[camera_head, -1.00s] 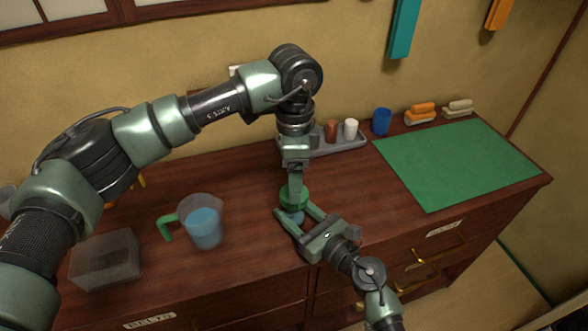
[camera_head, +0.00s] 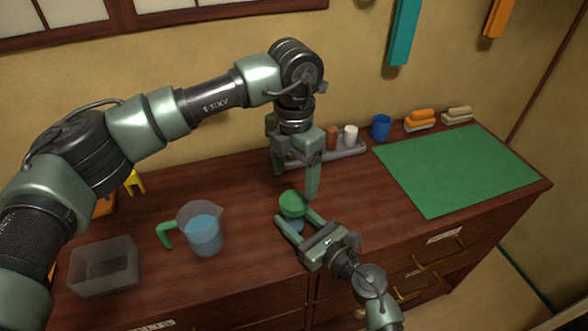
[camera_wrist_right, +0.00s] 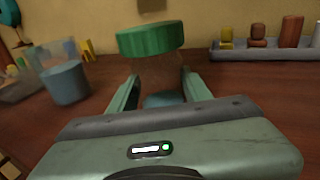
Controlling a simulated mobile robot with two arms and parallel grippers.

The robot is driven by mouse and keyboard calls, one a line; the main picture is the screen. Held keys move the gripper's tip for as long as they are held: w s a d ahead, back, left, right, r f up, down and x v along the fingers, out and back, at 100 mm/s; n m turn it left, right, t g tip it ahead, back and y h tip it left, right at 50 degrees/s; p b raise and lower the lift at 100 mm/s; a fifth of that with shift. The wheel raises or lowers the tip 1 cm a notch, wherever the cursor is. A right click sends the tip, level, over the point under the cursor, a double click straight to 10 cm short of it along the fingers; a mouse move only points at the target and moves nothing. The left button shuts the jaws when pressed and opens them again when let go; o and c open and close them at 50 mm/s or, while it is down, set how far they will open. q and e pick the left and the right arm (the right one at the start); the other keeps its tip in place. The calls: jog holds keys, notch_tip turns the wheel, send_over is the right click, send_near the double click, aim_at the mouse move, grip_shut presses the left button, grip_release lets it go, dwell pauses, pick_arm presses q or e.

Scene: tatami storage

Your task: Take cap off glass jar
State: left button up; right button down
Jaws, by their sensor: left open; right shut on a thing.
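The glass jar (camera_head: 296,226) stands on the wooden cabinet top, with blue contents low inside; it also shows between the fingers in the right wrist view (camera_wrist_right: 160,99). Its green cap (camera_head: 293,204) sits over the jar's mouth, and looks slightly tilted in the right wrist view (camera_wrist_right: 150,39). My right gripper (camera_head: 294,216) is shut on the jar, a finger on each side below the cap. My left gripper (camera_head: 296,183) is open and empty, pointing down just above and behind the cap. Part of it shows above the cap in the wrist view (camera_wrist_right: 152,5).
A measuring jug (camera_head: 203,236) with blue liquid and a clear bin (camera_head: 104,265) stand to the left. A grey tray (camera_head: 345,151) with small containers, a blue cup (camera_head: 381,128) and brushes (camera_head: 421,119) stand behind. A green mat (camera_head: 458,170) lies bare at right.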

aim_at(294, 200)
pick_arm(q)
jog(key=m, duration=0.7)
jog(key=shift+r, duration=0.35)
jog(key=m, duration=0.6)
jog(key=shift+r+m, duration=0.15)
jog(key=shift+m, duration=0.25)
jog(key=shift+f, duration=3.95)
jog(key=c, duration=1.4)
jog(key=n, duration=0.4)
jog(key=shift+c, duration=0.3)
jog(key=n, duration=0.5)
jog(key=shift+r, duration=0.1)
jog(key=shift+r, duration=0.2)
